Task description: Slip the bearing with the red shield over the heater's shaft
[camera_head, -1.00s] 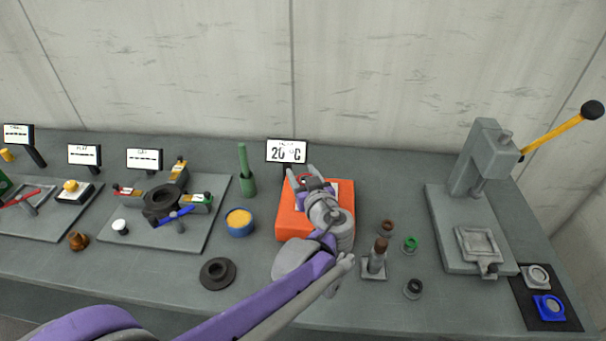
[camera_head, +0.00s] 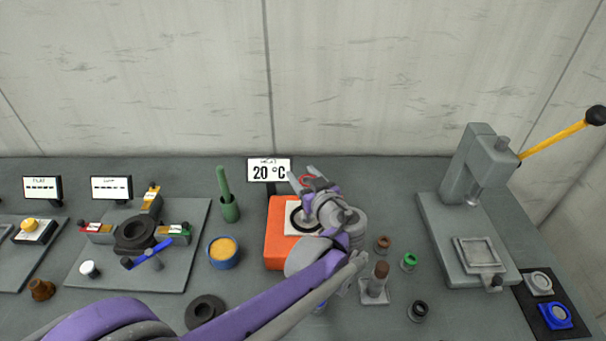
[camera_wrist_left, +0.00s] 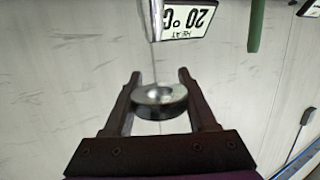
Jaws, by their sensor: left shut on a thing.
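In the left wrist view the bearing (camera_wrist_left: 160,97) is a grey ring with a central hole, held between both fingers; no red shows there. The gripper is raised near the back right of the orange heater (camera_head: 279,250). The heater has a pale top plate with a dark ring on it, partly covered by my arm. My right gripper is not in view.
The temperature display (camera_head: 269,170) reads 20 °C behind the heater. A green post (camera_head: 229,200) and a blue tub (camera_head: 223,253) stand to its left. A post with a brown top (camera_head: 376,283) and small rings stand right, before a grey press (camera_head: 470,190).

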